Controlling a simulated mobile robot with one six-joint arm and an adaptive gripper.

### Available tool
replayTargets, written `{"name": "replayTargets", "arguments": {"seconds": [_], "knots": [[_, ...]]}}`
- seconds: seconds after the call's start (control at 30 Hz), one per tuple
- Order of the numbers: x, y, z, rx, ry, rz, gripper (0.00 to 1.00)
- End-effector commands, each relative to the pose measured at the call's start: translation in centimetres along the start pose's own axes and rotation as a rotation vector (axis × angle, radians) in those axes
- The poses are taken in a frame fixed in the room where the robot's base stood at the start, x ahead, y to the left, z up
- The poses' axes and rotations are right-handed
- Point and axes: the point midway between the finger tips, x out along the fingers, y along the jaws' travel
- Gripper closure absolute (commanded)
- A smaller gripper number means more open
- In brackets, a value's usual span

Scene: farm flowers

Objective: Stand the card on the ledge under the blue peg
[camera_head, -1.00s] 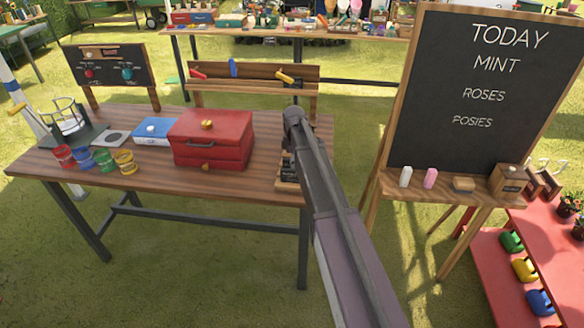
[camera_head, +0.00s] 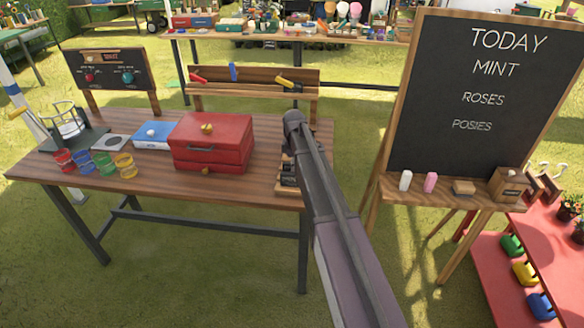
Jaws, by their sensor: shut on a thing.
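The blue peg (camera_head: 233,72) stands on the backboard of the wooden rack behind the table, between a red peg (camera_head: 198,79) and a yellow peg (camera_head: 284,83). The ledge (camera_head: 225,91) runs along the rack's front below the pegs and looks bare under the blue one. My gripper (camera_head: 293,117) is at the arm's far end, over the table's right back part, right of the blue peg and near the rack's right end. It is shut on what I take to be the card; its fingers and the card are mostly hidden behind my wrist.
A red toolbox (camera_head: 212,140), a blue box (camera_head: 153,136) and several coloured cups (camera_head: 103,162) stand on the table (camera_head: 230,188). A small stand (camera_head: 286,173) sits beside my arm at the table's right. A chalkboard (camera_head: 470,110) rises to the right.

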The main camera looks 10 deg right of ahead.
Motion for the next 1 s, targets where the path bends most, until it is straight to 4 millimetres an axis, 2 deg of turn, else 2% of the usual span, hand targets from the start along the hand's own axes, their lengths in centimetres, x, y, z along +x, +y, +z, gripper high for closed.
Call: {"name": "replayTargets", "arguments": {"seconds": [0.37,1.0], "knots": [[-1.8,0.0,0.0,0.0,0.0,0.0,1.0],[-8.2,0.0,-0.1,-0.001,0.0,0.0,1.0]]}}
